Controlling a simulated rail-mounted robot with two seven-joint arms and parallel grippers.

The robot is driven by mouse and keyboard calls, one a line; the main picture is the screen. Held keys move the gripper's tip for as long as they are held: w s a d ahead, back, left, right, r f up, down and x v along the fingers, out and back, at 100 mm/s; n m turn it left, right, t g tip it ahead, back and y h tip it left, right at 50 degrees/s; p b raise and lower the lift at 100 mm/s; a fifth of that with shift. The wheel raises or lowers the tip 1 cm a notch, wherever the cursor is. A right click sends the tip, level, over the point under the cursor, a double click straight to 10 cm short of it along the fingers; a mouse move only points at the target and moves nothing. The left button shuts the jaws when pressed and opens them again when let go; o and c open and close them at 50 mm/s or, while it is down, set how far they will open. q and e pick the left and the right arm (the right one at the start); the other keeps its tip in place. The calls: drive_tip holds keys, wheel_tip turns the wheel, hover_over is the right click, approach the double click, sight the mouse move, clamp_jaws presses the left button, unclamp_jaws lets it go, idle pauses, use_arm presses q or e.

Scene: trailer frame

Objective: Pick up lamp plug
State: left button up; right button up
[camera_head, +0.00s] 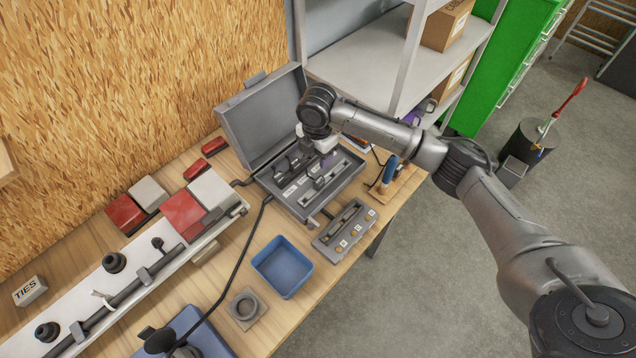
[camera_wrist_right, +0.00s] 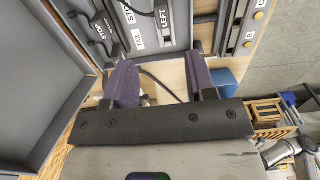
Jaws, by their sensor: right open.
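My right gripper (camera_head: 322,158) is over the open grey tester case (camera_head: 262,112) in the head view. In the right wrist view its two purple-grey fingers (camera_wrist_right: 162,84) are apart. A thin black cable (camera_wrist_right: 160,86) shows between them, with bare wood beneath. Inside the case are dark fittings above labels; STOP, TAIL and LEFT are readable in the wrist view. A black cable (camera_head: 236,262) runs from the case to the bench's near side, where a dark rounded piece (camera_head: 160,340) shows. I cannot tell which part is the lamp plug. My left gripper is not in view.
A blue bin (camera_head: 283,266), a small labelled panel (camera_head: 344,230) and a grey square holder (camera_head: 245,307) stand in front of the case. A long light board (camera_head: 90,305) with red and white lamps lies left. A metal shelf (camera_head: 350,75) stands behind.

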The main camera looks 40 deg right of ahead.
sight(319, 179)
wheel_tip(319, 179, down, 7)
drive_tip(key=shift+r, duration=0.1)
drive_tip(key=shift+s+d+f, duration=0.15)
drive_tip(key=shift+f, duration=2.55)
drive_tip(key=shift+c, duration=0.5)
drive_tip(key=c, duration=0.7)
drive_tip(key=shift+o, duration=0.2)
drive_tip(key=shift+r, duration=0.1)
drive_tip(key=shift+r, duration=0.5)
drive_tip(key=r, duration=0.3)
drive_tip(key=shift+s+d+r, duration=0.3)
drive_tip(key=shift+s+d, duration=0.05)
drive_tip(key=shift+s, duration=0.05)
drive_tip(key=s+d+r+p, duration=0.2)
drive_tip(key=s+d+r, duration=0.3)
drive_tip(key=s, duration=0.4)
drive_tip(key=shift+d+r, duration=0.2)
drive_tip(key=shift+r, duration=0.45)
